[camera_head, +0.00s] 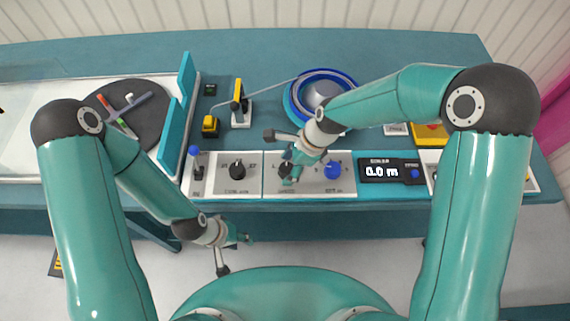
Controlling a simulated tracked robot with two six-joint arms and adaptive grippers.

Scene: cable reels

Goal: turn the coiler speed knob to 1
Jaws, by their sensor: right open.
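A grey control panel (262,188) runs along the front of the teal bench. It carries a black knob (237,168) at left centre, a dark knob (287,171) partly hidden under my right gripper, and a blue knob (333,170) to the right. The labels are too small to read, so I cannot tell which is the coiler speed knob. My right gripper (281,155) is open over the panel, one finger at the dark knob; I cannot tell if it touches. My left gripper (235,255) is open and empty, below the bench's front edge.
A blue-tipped lever (194,152) stands at the panel's left end. A display (385,171) reads 0.0 m. Behind the panel are a blue reel (298,100), a yellow-and-black device (238,100) and a dark disc (150,118) with coloured arms. A teal upright plate (178,125) borders the disc.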

